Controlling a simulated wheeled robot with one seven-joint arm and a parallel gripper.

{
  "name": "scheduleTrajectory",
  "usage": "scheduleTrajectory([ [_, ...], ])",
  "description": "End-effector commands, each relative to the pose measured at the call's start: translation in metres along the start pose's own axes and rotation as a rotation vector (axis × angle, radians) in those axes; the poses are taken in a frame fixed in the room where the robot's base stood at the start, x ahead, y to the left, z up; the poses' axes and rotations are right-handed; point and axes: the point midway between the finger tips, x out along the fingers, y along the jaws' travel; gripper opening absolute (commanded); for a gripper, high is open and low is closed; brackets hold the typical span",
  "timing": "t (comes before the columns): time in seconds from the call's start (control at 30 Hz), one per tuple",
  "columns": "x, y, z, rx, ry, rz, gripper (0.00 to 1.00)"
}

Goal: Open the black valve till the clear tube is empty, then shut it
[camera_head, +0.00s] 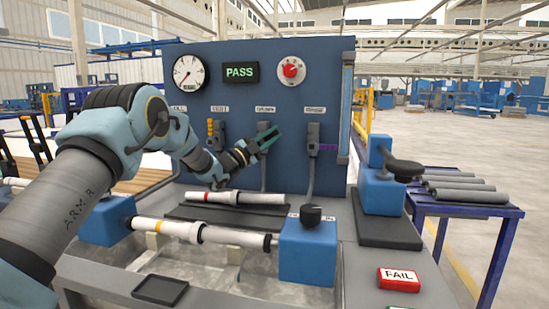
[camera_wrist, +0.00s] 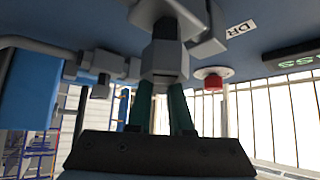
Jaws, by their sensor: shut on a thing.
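My gripper (camera_head: 270,140) is at the middle valve on the blue panel. The black valve (camera_head: 263,127) is partly hidden behind its green fingers. The clear tube (camera_head: 347,105) stands upright along the panel's right edge. It looks pale bluish; I cannot tell its liquid level.
A yellow-handled valve (camera_head: 210,129) is left of my gripper and a purple-handled valve (camera_head: 326,147) right. Above are a gauge (camera_head: 189,73), a green "PASS" display (camera_head: 240,72) and a red knob (camera_head: 290,70). A pipe (camera_head: 232,236) lies clamped over the basin below.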

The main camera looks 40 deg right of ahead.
Motion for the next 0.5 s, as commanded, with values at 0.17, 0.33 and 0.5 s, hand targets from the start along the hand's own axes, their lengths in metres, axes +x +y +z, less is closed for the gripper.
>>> scheduleTrajectory([
  [0.17,-0.006,0.000,0.005,-0.118,0.000,-0.119,0.00],
  [0.33,-0.007,-0.009,0.007,-0.232,-0.001,-0.233,0.00],
  [0.5,-0.009,-0.018,0.009,-0.347,-0.001,-0.347,0.00],
])
